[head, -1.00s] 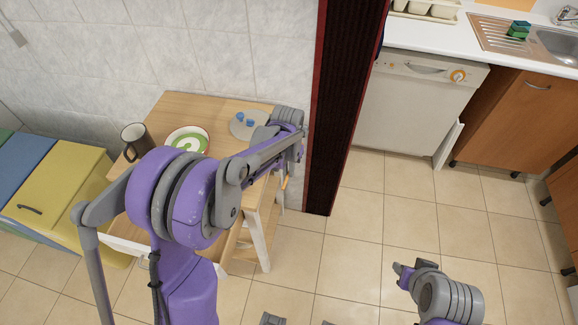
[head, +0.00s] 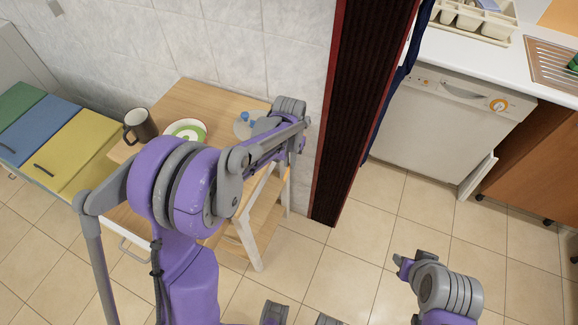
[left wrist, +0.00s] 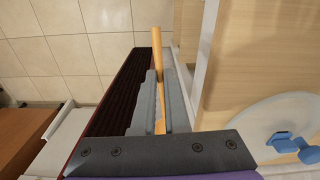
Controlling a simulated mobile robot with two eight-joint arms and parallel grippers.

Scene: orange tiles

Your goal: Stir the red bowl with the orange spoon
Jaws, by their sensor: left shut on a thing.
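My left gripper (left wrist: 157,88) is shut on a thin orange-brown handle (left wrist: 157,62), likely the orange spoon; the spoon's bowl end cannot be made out. In the head view my left arm reaches over the front right of a small wooden table, and its links hide the gripper. A round bowl or plate (head: 186,128), white and green inside with a thin dark rim, sits on the table to the left of the arm's far end. No plainly red bowl shows.
A dark mug (head: 139,126) stands left of the round dish. A grey plate with blue pieces (head: 247,124) lies at the table's right rear, partly behind my arm. A dark red-edged partition (head: 367,110) rises right of the table. Tiled floor (head: 350,255) is free in front.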

